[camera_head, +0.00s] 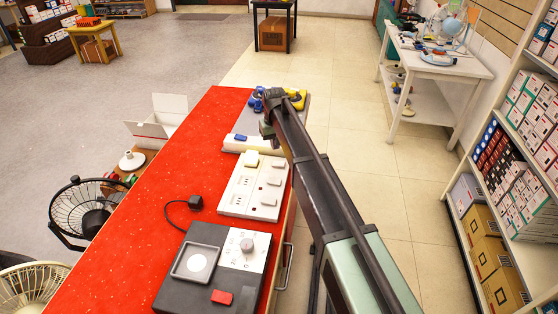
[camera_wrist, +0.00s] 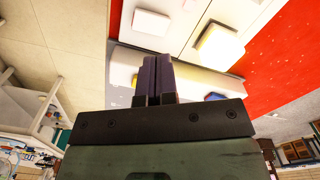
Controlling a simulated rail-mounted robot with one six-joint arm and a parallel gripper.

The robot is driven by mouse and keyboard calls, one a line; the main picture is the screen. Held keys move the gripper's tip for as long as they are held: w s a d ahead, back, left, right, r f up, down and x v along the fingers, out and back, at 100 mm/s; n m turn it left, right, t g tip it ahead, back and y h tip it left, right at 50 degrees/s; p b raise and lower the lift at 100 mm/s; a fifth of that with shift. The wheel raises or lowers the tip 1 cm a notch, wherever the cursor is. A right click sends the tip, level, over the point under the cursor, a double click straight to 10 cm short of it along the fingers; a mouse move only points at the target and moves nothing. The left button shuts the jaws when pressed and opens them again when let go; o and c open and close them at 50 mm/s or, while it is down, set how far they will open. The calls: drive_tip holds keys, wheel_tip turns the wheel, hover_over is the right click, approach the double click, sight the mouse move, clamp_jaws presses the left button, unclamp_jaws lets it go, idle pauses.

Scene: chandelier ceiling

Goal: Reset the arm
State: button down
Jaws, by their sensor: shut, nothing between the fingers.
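My arm reaches from the lower right over the right edge of the red counter (camera_head: 130,215) in the head view. My gripper (camera_wrist: 157,58) shows in the wrist view with its two dark fingers together and nothing between them. It is above or beside the white panel devices; the exact gap cannot be told.
On the counter stand a white socket panel (camera_head: 252,187), a grey device with a dial (camera_head: 215,262), a black plug (camera_head: 195,202) and blue and yellow items (camera_head: 296,98). Stocked shelves (camera_head: 520,160) line the right. The tiled floor (camera_head: 375,195) right of the counter is partly clear.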

drive_tip(key=s+d+m, duration=0.1)
drive_tip(key=s+d, duration=0.6)
drive_tip(key=s, duration=0.4)
drive_tip(key=s+d+m, duration=0.2)
drive_tip(key=s+d, duration=0.6)
drive_tip(key=s, duration=0.3)
drive_tip(key=s+d+m, duration=0.1)
drive_tip(key=s+d, duration=0.7)
drive_tip(key=s, duration=0.3)
drive_tip(key=shift+s+m, duration=0.3)
drive_tip(key=shift+s, duration=0.05)
